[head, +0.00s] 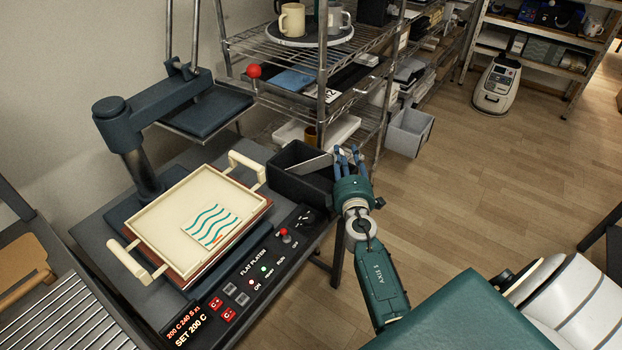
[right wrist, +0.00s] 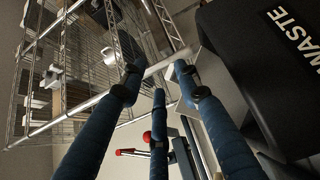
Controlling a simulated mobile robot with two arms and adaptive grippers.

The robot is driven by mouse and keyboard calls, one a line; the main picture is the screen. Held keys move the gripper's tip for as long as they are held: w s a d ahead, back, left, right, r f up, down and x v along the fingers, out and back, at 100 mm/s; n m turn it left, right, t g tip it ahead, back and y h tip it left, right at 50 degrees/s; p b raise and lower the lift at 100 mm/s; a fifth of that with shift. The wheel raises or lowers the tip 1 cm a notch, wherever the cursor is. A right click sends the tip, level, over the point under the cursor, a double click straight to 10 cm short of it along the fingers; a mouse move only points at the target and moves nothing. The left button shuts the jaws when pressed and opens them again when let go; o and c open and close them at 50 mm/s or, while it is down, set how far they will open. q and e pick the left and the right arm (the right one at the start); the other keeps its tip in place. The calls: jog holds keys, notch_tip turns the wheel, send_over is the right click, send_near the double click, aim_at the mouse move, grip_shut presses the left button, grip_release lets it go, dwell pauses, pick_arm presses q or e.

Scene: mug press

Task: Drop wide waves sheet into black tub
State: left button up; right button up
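My right gripper (head: 348,155) is at the right end of the black tub (head: 289,185). No wave pattern shows on the sheet's visible face. A cream piece with teal waves (head: 212,222) lies in the cream tray on the press. My left gripper is not in view.
The flat press (head: 140,255) with its cream two-handled tray (head: 165,205) stands left of the tub. A wire shelf (head: 270,45) with mugs rises behind the tub. A grey bin (head: 410,132) stands beyond. Open wooden floor (head: 450,190) lies to the right.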

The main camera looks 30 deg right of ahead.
jog(key=v, duration=1.2)
jog(key=shift+a, duration=0.1)
